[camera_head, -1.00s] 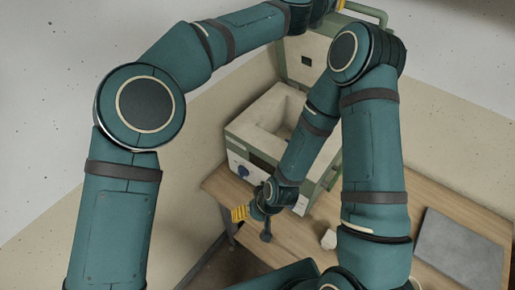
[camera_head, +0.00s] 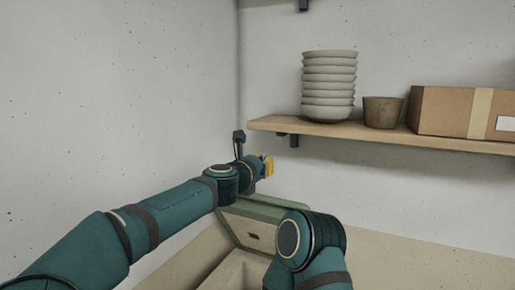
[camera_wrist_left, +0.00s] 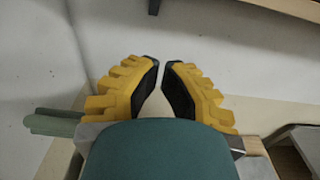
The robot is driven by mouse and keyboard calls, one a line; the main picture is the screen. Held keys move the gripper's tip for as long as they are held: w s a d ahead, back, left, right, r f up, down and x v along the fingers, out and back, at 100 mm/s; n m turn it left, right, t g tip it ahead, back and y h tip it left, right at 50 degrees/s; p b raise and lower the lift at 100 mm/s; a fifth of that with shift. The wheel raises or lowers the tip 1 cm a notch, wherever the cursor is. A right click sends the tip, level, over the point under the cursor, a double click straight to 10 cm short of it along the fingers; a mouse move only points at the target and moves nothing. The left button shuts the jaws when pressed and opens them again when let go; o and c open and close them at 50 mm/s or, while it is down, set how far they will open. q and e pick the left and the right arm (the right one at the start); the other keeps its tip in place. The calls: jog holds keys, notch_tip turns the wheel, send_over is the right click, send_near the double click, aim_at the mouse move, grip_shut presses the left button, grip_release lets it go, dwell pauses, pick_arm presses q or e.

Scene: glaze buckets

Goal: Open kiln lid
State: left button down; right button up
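The kiln lid (camera_head: 252,229) stands raised behind the kiln's opening in the head view, its pale inner face with a small dark plate showing. Part of the pale kiln body (camera_head: 236,270) shows below it, cut off by the frame. My left gripper (camera_head: 267,165) is above the lid's green top edge. In the left wrist view its yellow fingers with black pads (camera_wrist_left: 161,64) lean together, with a narrow gap between them and nothing gripped. A green bar (camera_wrist_left: 52,122) lies outside the fingers, at the lower left. My right gripper is out of view.
A wooden shelf (camera_head: 380,136) on the back wall holds stacked bowls (camera_head: 329,87), a brown pot (camera_head: 383,112) and a cardboard box (camera_head: 450,110). It is to the right of my left gripper. My right arm's bend hides part of the lid's right side.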

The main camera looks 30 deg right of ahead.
pick_arm(q)
jog(key=r, duration=0.1)
jog(key=a+r, duration=0.1)
jog(key=r, duration=0.1)
jog(key=a+r, duration=0.1)
jog(key=r, duration=0.1)
jog(key=shift+s+a, duration=0.1)
jog(key=shift+s, duration=0.25)
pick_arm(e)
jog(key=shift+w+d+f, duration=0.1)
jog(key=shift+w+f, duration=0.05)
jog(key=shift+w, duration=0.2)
pick_arm(q)
jog(key=shift+s, duration=0.1)
jog(key=shift+f, duration=0.1)
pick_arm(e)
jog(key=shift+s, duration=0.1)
